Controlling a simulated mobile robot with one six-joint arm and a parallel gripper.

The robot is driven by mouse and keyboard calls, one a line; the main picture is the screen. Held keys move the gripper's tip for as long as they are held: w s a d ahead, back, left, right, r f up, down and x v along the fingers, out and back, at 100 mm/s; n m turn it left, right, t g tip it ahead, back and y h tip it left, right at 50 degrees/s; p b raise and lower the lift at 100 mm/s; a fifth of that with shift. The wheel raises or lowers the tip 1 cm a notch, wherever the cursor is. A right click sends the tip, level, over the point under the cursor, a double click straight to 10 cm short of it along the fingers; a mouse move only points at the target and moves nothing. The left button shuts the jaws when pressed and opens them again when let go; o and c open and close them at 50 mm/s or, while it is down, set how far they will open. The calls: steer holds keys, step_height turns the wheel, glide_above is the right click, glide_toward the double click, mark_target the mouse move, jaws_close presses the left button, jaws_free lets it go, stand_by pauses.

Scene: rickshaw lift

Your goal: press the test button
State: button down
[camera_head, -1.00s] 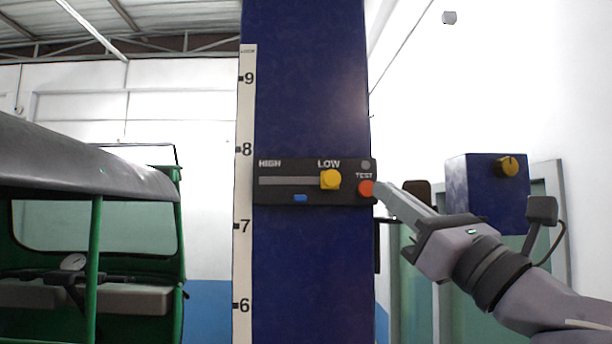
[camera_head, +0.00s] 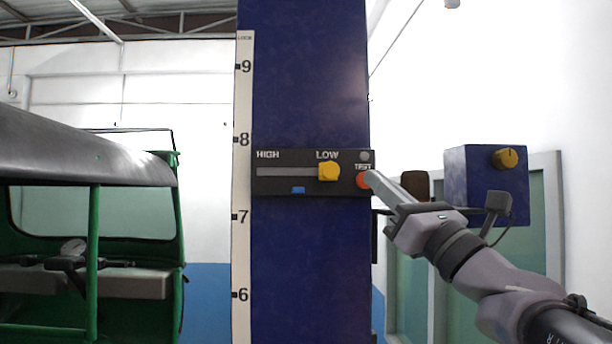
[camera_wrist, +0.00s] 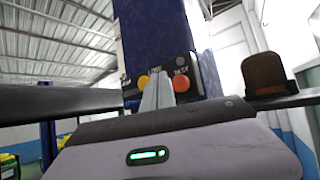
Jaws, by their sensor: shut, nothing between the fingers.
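The orange test button (camera_head: 363,180) sits at the right end of the black control panel (camera_head: 285,188) on the blue column (camera_head: 305,265). In the wrist view the orange button (camera_wrist: 181,84) shows just right of my fingertips. My gripper (camera_head: 369,177) is shut and empty, its tip at the button's right edge in the head view. Whether it touches the button I cannot tell. The yellow slider knob (camera_head: 328,171) stands at the LOW end of its slot. A grey round lamp (camera_head: 364,156) above the button looks unlit.
A green rickshaw (camera_head: 92,240) stands at the left. A blue box with a yellow knob (camera_head: 506,158) is at the right, behind my arm. A height scale (camera_head: 242,200) runs down the column's left edge. A brown object (camera_wrist: 263,72) shows at the right in the wrist view.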

steer(key=shift+w, duration=1.05)
steer(key=shift+w+p, duration=0.1)
steer(key=shift+p, duration=0.2)
stand_by(1.0)
steer(key=shift+w, duration=0.35)
steer(key=shift+w+p, duration=0.3)
steer(key=shift+w, duration=0.1)
stand_by(0.6)
steer(key=shift+s+b, duration=0.4)
steer(key=shift+s, duration=0.5)
steer(key=shift+s+b, duration=0.75)
steer(key=shift+s, duration=1.75)
